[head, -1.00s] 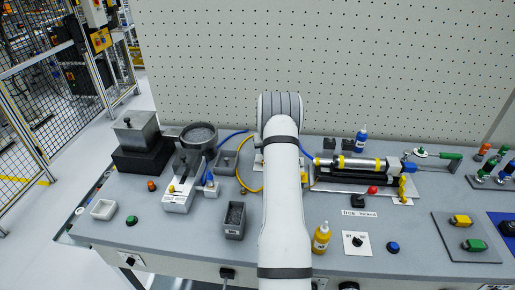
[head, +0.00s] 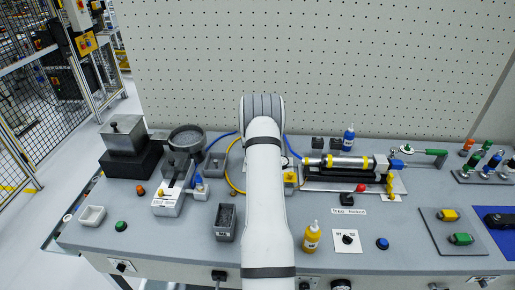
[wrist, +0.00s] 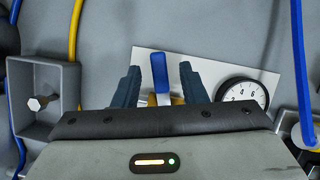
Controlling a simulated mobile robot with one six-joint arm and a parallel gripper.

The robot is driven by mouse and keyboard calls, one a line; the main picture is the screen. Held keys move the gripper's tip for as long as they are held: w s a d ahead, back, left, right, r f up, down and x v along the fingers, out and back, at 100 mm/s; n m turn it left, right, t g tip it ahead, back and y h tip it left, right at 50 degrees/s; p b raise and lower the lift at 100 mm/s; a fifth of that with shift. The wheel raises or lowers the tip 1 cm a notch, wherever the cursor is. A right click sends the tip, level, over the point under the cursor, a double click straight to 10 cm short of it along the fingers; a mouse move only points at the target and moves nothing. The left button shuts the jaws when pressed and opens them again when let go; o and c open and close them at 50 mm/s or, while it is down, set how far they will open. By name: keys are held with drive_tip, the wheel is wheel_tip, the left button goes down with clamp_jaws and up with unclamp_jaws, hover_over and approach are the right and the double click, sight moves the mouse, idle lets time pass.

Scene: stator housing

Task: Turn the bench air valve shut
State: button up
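The air valve's blue lever handle (wrist: 160,72) stands on a white plate (wrist: 206,62) in the wrist view, with some brass showing below it. My gripper (wrist: 160,82) is open, with one dark finger on each side of the handle. Gaps show between the handle and both fingers, and nothing is held. A round pressure gauge (wrist: 242,94) sits right of the fingers on the same plate. In the head view my arm hides the handle and gripper; only the right part of the plate with a yellow piece (head: 290,177) shows beside the arm.
A grey bin with a bolt (wrist: 42,95) stands left of my gripper, and blue and yellow hoses (wrist: 77,30) run nearby. In the head view a yellow bottle (head: 311,238) and a cylinder rig (head: 345,162) stand to the right. A pegboard (head: 400,60) rises behind the bench.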

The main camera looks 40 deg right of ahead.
drive_tip(key=shift+s, duration=0.1)
drive_tip(key=shift+b+v, duration=1.15)
drive_tip(key=shift+v, duration=2.75)
